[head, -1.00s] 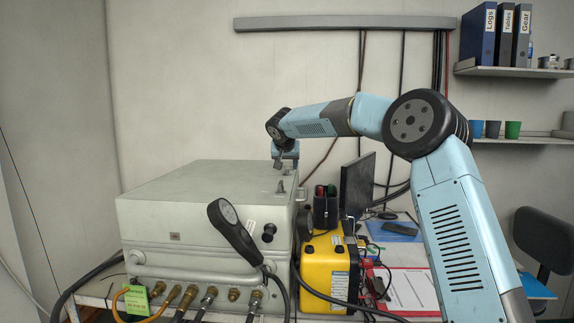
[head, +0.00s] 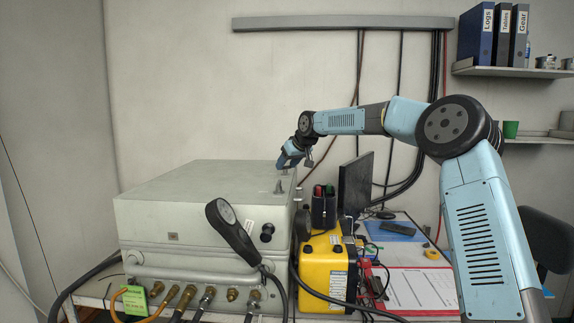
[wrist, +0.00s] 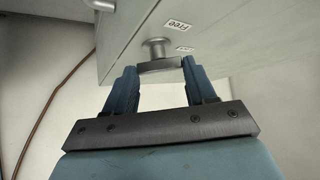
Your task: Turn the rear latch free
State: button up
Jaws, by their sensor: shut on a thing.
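The rear latch (wrist: 157,46) is a grey metal knob with a flat bar on the pale lid of the panel case (head: 200,185). My gripper (wrist: 160,66) has its two blue fingers on either side of the bar and is shut on it, as the wrist view shows. A "Free" label (wrist: 178,25) lies beside the latch, and a second small label lies to its right, too small to read. In the head view my gripper (head: 288,163) is tilted at the case's rear right corner, largely hiding the latch.
A second latch (head: 279,187) stands on the lid nearer the front. A handset (head: 232,230) hangs on the case front above hose fittings. A yellow box (head: 328,265) and a monitor (head: 356,185) stand to the right. The wall is close behind.

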jog(key=n+g, duration=0.1)
jog(key=n+g+y, duration=0.1)
jog(key=n, duration=0.1)
jog(key=n+g+y, duration=0.1)
jog(key=n, duration=0.1)
jog(key=shift+w+d, duration=0.3)
jog(key=shift+w, duration=0.1)
jog(key=shift+w+d+n+g+y, duration=0.1)
jog(key=shift+n+g+y, duration=0.15)
jog(key=shift+n+g, duration=0.5)
jog(key=shift+w+a+n+g+y, duration=0.15)
jog(key=shift+n+g, duration=0.3)
jog(key=shift+n, duration=0.45)
jog(key=shift+w+d+n+g+y, duration=0.15)
jog(key=shift+n+g+y, duration=0.15)
jog(key=shift+n+g, duration=0.45)
jog(key=shift+s+n, duration=0.1)
jog(key=shift+n, duration=0.2)
jog(key=o, duration=1)
jog(key=shift+o, duration=0.2)
jog(key=v, duration=0.7)
jog(key=shift+d, duration=0.2)
jog(key=shift+r, duration=0.1)
